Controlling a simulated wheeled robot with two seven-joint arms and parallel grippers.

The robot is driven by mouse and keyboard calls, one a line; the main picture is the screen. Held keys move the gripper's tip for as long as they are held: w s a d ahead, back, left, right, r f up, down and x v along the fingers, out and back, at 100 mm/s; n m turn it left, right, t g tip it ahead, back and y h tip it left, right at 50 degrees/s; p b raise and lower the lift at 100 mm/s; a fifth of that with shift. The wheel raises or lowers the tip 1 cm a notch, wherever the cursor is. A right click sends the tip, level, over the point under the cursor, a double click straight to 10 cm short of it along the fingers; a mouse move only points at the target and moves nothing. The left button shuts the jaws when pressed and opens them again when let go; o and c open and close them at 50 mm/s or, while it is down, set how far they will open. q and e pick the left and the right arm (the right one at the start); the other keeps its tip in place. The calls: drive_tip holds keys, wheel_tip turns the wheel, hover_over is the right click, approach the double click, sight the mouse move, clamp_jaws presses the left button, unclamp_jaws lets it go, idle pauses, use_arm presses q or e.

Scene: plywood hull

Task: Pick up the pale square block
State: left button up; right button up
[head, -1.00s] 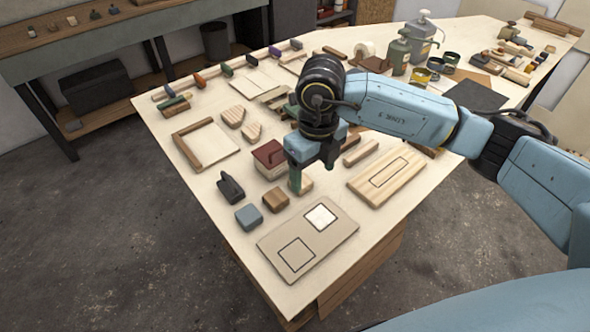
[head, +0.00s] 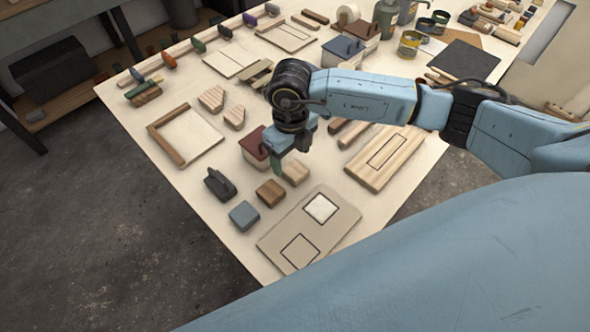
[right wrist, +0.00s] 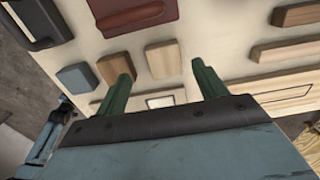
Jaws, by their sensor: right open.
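The pale square block (head: 294,172) is light wood and lies on the table beside the brown block. In the right wrist view the pale block (right wrist: 163,60) lies beyond the fingertips, roughly between their lines. My right gripper (head: 278,165) is in front of the block's left side in the head view, with green fingers pointing down. In the right wrist view its fingers (right wrist: 163,72) are spread apart with nothing between them. I cannot tell its exact height above the table. My left gripper is not in view.
A brown block (head: 271,192), a grey-blue block (head: 244,215), a dark tool-like object (head: 219,184) and a dark red-topped box (head: 254,147) stand close by. A board (head: 275,243) with two outlined squares, one whitish, lies in front. A striped wood board (head: 384,158) lies right.

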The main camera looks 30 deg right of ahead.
sight(295, 169)
drive_tip(key=f, duration=0.4)
drive_tip(key=shift+s+d+f+p, duration=0.2)
drive_tip(key=shift+d+f+p, duration=0.05)
drive_tip(key=shift+d+p, duration=0.15)
drive_tip(key=shift+f, duration=0.2)
drive_tip(key=shift+c, duration=0.5)
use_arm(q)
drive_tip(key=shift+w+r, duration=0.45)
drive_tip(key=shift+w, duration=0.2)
use_arm(e)
drive_tip(key=c, duration=1)
